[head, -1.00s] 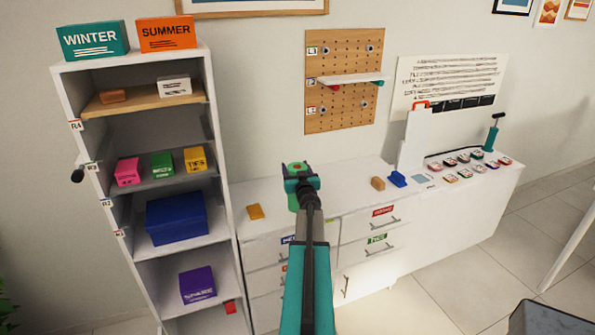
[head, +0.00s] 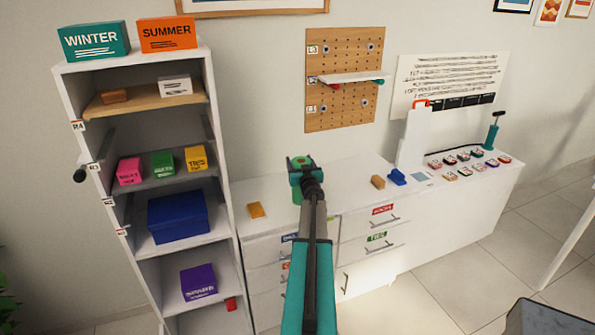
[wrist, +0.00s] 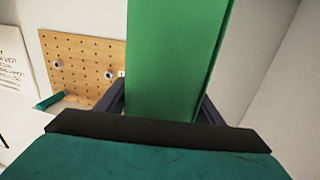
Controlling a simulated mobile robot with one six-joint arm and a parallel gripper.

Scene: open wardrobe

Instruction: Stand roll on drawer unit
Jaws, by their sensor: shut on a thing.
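A green roll (head: 297,195) is upright in my gripper (head: 304,180), over the front part of the white drawer unit (head: 268,232). My gripper is shut on the roll. In the wrist view the roll (wrist: 178,50) rises between the two dark fingers, and its lower end is hidden there. The arm hides part of the drawer fronts and most of the roll in the head view. I cannot tell whether the roll's lower end touches the unit's top.
A yellow block (head: 255,210) lies on the top, left of the roll. A tan block (head: 378,182) and a blue item (head: 398,177) stand to the right. A pegboard (head: 345,105) with a small shelf hangs behind. The open wardrobe (head: 226,200) stands at the left.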

